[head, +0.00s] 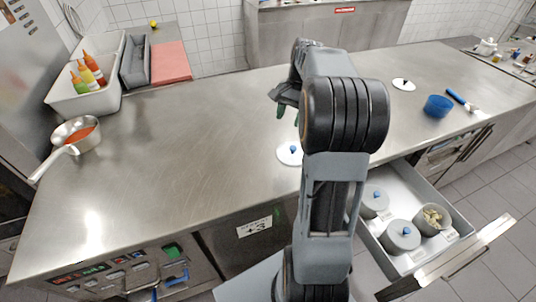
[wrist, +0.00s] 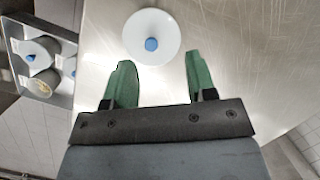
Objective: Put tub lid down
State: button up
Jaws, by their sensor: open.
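A white round tub lid (head: 289,154) with a blue knob lies flat on the steel worktop, partly hidden by my arm in the head view. It shows whole in the wrist view (wrist: 152,37), just beyond my fingertips. My gripper (wrist: 156,75) is open and empty, its two green fingers apart and clear of the lid. In the head view my gripper (head: 288,108) is above the worktop, partly hidden behind my arm. Another white lid (head: 403,84), with a dark knob, lies farther back on the right.
An open drawer (head: 415,185) at the front right holds lidded tubs and an uncovered tub (head: 432,219). A blue bowl (head: 438,106) and a blue-handled utensil (head: 460,99) are on the right. A saucepan (head: 75,136) and a bottle bin (head: 88,96) stand left. The worktop's left middle is clear.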

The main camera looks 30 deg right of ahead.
jog(key=s+a+f+n+t+h, duration=0.1)
jog(key=s+a+n+t, duration=0.1)
jog(key=s+a+n, duration=0.4)
jog(key=s+a+f+n+t+h, duration=0.1)
jog(key=s+a+n, duration=0.5)
jog(key=a, duration=0.7)
jog(key=shift+s+f+t+h, duration=0.4)
jog(key=shift+s+t, duration=0.2)
jog(key=shift+t, duration=0.2)
